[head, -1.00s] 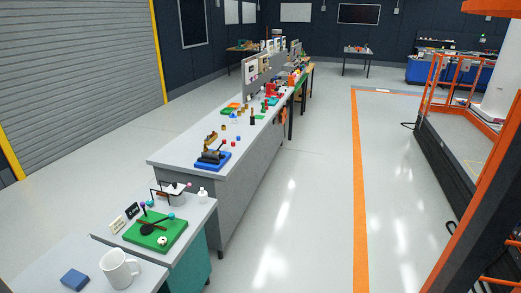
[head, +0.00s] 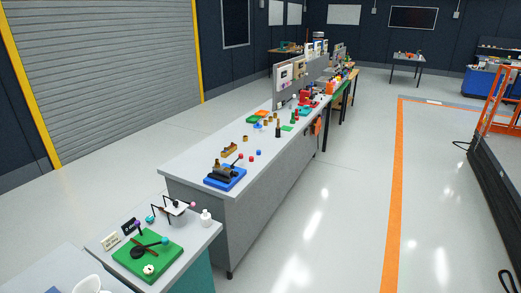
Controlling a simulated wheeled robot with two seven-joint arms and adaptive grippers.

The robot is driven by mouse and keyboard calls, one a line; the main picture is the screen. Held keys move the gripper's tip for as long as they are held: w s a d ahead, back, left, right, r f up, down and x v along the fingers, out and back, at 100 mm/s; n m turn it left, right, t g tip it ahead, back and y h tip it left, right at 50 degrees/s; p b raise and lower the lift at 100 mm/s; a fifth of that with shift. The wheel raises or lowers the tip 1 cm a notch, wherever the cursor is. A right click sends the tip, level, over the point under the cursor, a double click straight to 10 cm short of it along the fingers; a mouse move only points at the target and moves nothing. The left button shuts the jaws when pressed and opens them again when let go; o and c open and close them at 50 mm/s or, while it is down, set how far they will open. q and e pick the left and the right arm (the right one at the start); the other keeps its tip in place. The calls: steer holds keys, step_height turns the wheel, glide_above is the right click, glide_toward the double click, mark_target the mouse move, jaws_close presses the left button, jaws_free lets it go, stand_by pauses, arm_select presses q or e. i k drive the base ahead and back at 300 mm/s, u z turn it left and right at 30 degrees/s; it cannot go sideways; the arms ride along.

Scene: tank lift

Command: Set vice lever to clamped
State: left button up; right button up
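No vice lever can be made out for certain at this distance. On the near end of the long grey workbench (head: 185,168), a blue-based fixture (head: 226,179) carries a dark cylinder and a thin lever with a red tip, tilted up to the right. Farther along the bench is a small red device (head: 304,101), too small to tell its parts. On the nearer table, a green board (head: 148,258) holds a dark round part and a lever with a teal knob. Neither of my grippers is in view.
A white mug (head: 88,285) is cut off at the bottom left. Small loose parts lie along the bench. Open floor (head: 330,225) lies right of the bench, with an orange floor line (head: 394,190) beyond. An orange-railed structure (head: 495,95) stands at the right.

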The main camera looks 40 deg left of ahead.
mark_target(241, 157)
steer(key=u, duration=0.3)
steer(key=i, duration=1.15)
steer(key=u, duration=1.45)
steer(key=i, duration=0.75)
steer(key=u, duration=0.85)
